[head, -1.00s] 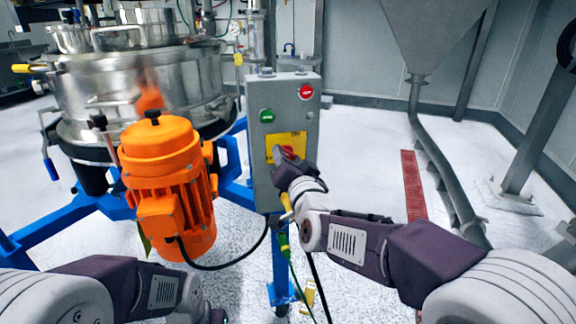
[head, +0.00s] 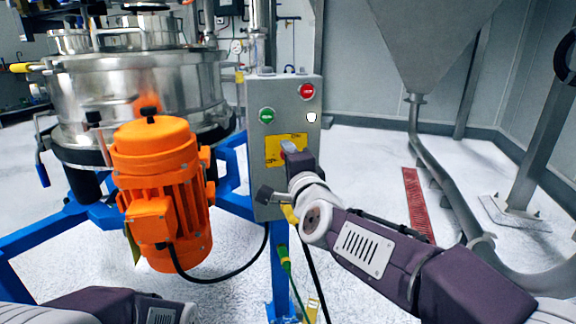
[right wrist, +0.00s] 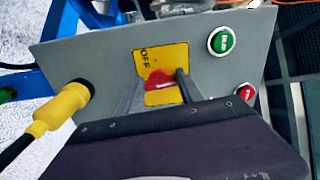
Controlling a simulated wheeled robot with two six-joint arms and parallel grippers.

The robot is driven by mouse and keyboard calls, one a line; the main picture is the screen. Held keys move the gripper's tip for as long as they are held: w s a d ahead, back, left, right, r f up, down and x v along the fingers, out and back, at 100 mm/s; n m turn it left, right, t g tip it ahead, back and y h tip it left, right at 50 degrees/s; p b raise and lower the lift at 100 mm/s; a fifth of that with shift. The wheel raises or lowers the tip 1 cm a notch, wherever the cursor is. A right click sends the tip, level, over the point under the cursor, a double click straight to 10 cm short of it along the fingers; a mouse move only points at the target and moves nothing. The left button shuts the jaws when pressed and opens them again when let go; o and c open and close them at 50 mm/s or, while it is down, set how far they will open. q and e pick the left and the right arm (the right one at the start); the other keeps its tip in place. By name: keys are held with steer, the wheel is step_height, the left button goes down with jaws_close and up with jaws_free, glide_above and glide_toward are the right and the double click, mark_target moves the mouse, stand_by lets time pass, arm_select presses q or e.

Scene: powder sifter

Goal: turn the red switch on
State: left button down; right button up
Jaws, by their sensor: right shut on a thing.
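The red switch (right wrist: 158,82) is a knob on a yellow plate (right wrist: 168,58) marked OFF, on the face of a grey control box (head: 262,190). My right gripper (right wrist: 158,88) has its fingers on both sides of the knob and is shut on it. In the head view, the right gripper (head: 288,149) is at the yellow plate (head: 275,150) and hides nearly all of the knob. My left arm shows only at the lower left edge of the head view, and its gripper is out of view.
A green button (head: 267,115) and a red button (head: 307,91) sit above the plate. An orange motor (head: 160,190) and a steel sifter (head: 140,85) stand left of the box. A yellow cable plug (right wrist: 62,108) sticks out of the box. The floor at right is mostly clear.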

steer(key=shift+m, duration=0.6)
steer(key=o, duration=1.4)
steer(key=p+v, duration=0.2)
steer(key=v, duration=0.7)
